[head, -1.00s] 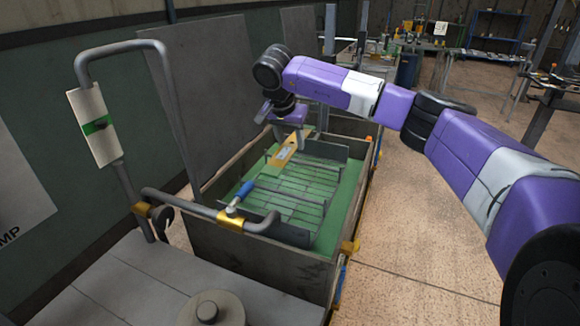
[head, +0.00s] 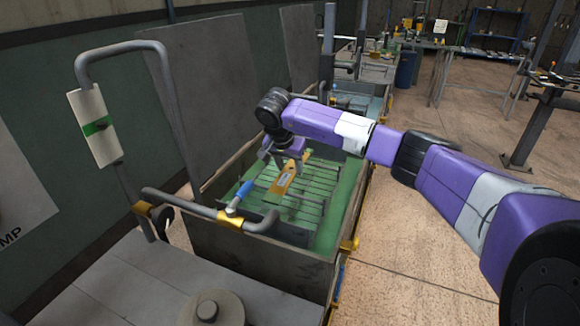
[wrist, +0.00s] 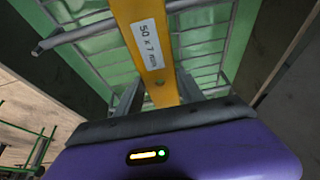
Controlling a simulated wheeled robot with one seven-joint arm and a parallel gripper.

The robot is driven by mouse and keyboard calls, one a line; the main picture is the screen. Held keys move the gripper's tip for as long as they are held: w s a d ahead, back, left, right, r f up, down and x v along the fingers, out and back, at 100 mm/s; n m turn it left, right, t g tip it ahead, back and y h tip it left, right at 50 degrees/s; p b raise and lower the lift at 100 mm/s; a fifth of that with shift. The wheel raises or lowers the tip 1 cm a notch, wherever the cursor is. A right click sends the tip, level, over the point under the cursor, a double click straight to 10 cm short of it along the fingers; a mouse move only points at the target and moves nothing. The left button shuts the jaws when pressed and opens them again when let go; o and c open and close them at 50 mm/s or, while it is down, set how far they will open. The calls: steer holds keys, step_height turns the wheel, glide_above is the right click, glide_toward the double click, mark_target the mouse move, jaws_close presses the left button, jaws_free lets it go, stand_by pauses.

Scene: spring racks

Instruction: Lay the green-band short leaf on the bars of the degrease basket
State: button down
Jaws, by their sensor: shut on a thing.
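The leaf is a flat yellow-orange strip (head: 287,178) with a white label; in the wrist view (wrist: 152,60) the label reads about 50 x 7 mm. My gripper (head: 283,158) is shut on the leaf's near end in the wrist view (wrist: 158,92); the far end runs out of that picture. The degrease basket's bars (head: 308,208) lie under and around the leaf inside the green-filled tank. Whether the leaf touches the bars cannot be told.
The tank (head: 262,252) has grey walls. A bent pipe rail with a blue-handled valve (head: 243,190) runs along its near left edge. Large grey panels (head: 208,85) stand behind.

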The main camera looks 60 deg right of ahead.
steer(key=shift+f+b, duration=0.35)
steer(key=shift+f, duration=0.05)
steer(key=c, duration=0.7)
jaws_free()
steer(key=v, duration=1.2)
steer(key=shift+r, duration=0.5)
steer(key=shift+s, duration=0.1)
